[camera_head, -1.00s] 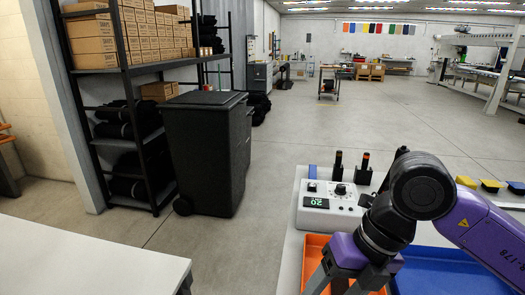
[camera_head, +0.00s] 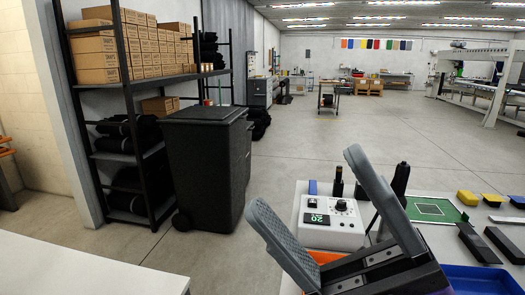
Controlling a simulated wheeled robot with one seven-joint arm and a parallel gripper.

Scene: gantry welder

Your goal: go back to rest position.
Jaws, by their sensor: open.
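My gripper (camera_head: 316,208) is in the lower right of the head view, close to the camera. Its two grey fingers are spread wide and point up and to the left. Nothing is between them. It is above the workbench, in front of the white control box (camera_head: 331,217) with a green display reading 20. The fingers and gripper body hide part of the bench and most of an orange tray (camera_head: 325,257).
A blue tray (camera_head: 485,280) is at the lower right. Behind it are a green board (camera_head: 432,209), dark blocks (camera_head: 478,243) and yellow pieces (camera_head: 467,197). A black bin (camera_head: 203,170) stands by a shelf (camera_head: 150,84) of boxes. The floor between is clear.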

